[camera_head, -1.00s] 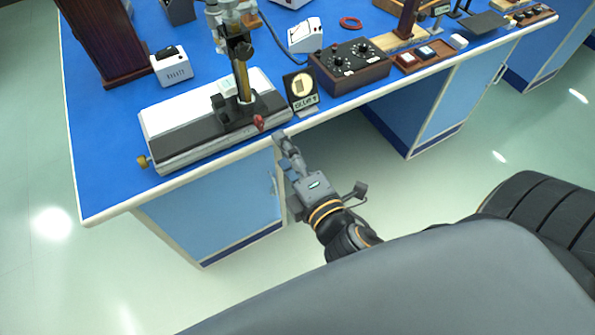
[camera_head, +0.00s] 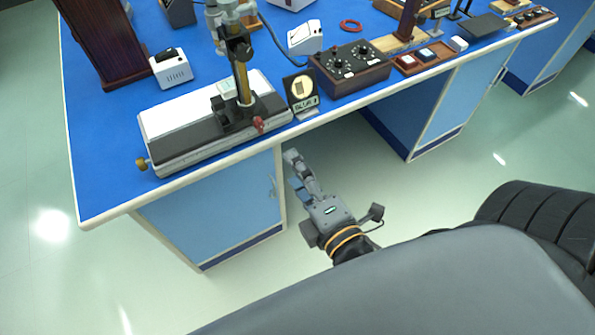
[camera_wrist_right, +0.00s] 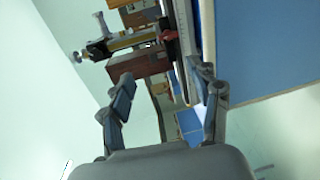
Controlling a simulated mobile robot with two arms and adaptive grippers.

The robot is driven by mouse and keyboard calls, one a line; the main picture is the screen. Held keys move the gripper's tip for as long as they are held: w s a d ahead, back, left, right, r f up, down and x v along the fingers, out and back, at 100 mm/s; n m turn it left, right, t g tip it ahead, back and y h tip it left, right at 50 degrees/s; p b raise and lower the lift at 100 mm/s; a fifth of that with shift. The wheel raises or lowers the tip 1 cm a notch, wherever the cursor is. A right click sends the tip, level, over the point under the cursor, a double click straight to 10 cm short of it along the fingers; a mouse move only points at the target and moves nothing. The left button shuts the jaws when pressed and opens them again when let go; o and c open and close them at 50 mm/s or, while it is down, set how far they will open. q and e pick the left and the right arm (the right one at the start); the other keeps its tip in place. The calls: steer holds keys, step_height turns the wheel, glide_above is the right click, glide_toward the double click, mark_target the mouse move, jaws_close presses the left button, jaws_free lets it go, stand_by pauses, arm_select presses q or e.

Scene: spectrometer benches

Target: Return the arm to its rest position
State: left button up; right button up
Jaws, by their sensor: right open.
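My right gripper (camera_head: 299,172) is in front of the blue bench's front edge, below the level of the top, in the head view. It is apart from the bench. In the right wrist view the right gripper (camera_wrist_right: 160,95) shows its two fingers spread with nothing between them. My left gripper is in neither view.
The blue bench top (camera_head: 110,140) carries a grey-and-white instrument (camera_head: 185,140) with a brass column, a small sign (camera_head: 301,90) and a black control box (camera_head: 350,67) near the front edge. Blue cabinets (camera_head: 210,205) stand below. The pale floor (camera_head: 120,270) in front is clear.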

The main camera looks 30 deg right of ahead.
stand_by(0.5)
steer(key=s+f+m+g, duration=0.2)
steer(key=f+m+g, duration=0.15)
steer(key=f, duration=1.35)
steer(key=s+f+m+g, duration=0.2)
steer(key=f+g, duration=0.2)
steer(key=f, duration=1.3)
steer(key=s+d+f+m+g, duration=0.2)
steer(key=s+f+m, duration=0.1)
steer(key=s+f, duration=0.4)
steer(key=s+d+f+m+g+p, duration=0.1)
steer(key=s+d+f+m+g, duration=0.2)
steer(key=s+f, duration=0.5)
steer(key=s+d+f+m+g, duration=0.2)
steer(key=s+f+m, duration=0.3)
steer(key=s+f, duration=0.3)
steer(key=shift+d+f+g, duration=0.15)
steer(key=shift+f+g, duration=0.15)
steer(key=shift+g, duration=0.25)
